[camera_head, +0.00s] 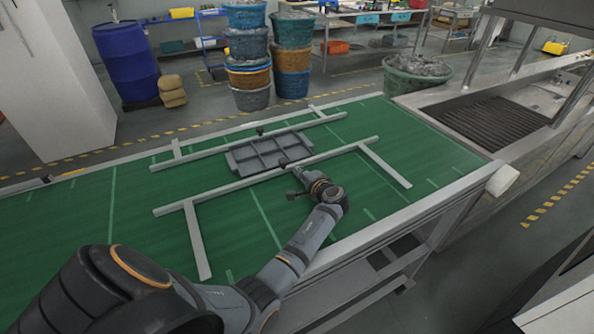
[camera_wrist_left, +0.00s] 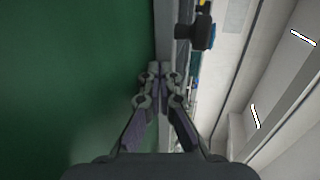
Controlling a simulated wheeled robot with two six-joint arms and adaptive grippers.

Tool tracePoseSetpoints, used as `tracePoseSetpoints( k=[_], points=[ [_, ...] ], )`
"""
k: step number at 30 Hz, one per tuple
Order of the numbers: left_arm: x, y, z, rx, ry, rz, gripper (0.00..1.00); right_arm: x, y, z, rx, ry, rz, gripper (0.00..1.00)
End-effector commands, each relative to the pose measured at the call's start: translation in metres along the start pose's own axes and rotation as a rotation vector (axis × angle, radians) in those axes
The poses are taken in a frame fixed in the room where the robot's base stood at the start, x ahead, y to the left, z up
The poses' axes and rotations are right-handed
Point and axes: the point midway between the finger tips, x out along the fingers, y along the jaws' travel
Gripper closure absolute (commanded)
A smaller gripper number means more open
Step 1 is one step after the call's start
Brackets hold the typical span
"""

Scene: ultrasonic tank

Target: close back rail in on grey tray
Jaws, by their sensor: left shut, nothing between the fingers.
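The grey tray (camera_head: 233,162), with several compartments, lies on the green belt between two long rails. The back rail (camera_head: 205,150) runs along the tray's far side and carries a dark knob (camera_head: 260,131); a narrow strip seems to separate rail and tray. The front rail (camera_head: 228,187) runs close along the near side, with another dark knob (camera_head: 283,163). My left gripper (camera_head: 291,194) is shut and empty, on the near side of the front rail.
Pale cross bars (camera_head: 197,240) stick out from the rails over the green belt (camera_head: 90,235). A metal basin (camera_head: 490,125) stands at the right end. Stacked tubs (camera_head: 248,75) and a blue barrel (camera_head: 127,62) stand on the floor behind. The belt's left part is clear.

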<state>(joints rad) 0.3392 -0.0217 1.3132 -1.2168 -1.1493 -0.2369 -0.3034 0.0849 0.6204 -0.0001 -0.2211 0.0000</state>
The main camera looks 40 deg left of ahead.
Motion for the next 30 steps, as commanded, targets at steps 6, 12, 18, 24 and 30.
tracePoseSetpoints(
  k=[6,12,18,24,30],
  points=[
    [-0.002,0.001,0.000,0.000,-0.001,0.000,1.00,0.000,-0.010,0.000,0.005,0.000,-0.012,0.46],
    [-0.001,0.001,0.000,-0.001,-0.001,0.000,1.00,0.000,-0.005,0.000,0.002,0.000,-0.006,0.46],
    [0.014,-0.003,0.000,0.000,-0.001,-0.001,1.00,0.009,-0.004,-0.001,0.002,0.003,-0.003,0.46],
    [0.013,-0.004,0.000,0.000,-0.001,0.001,1.00,0.007,-0.003,-0.002,0.001,0.003,-0.003,0.46],
    [0.015,-0.004,0.000,0.000,-0.001,0.001,1.00,0.007,-0.005,-0.004,0.003,0.007,-0.006,0.46]
  ],
)
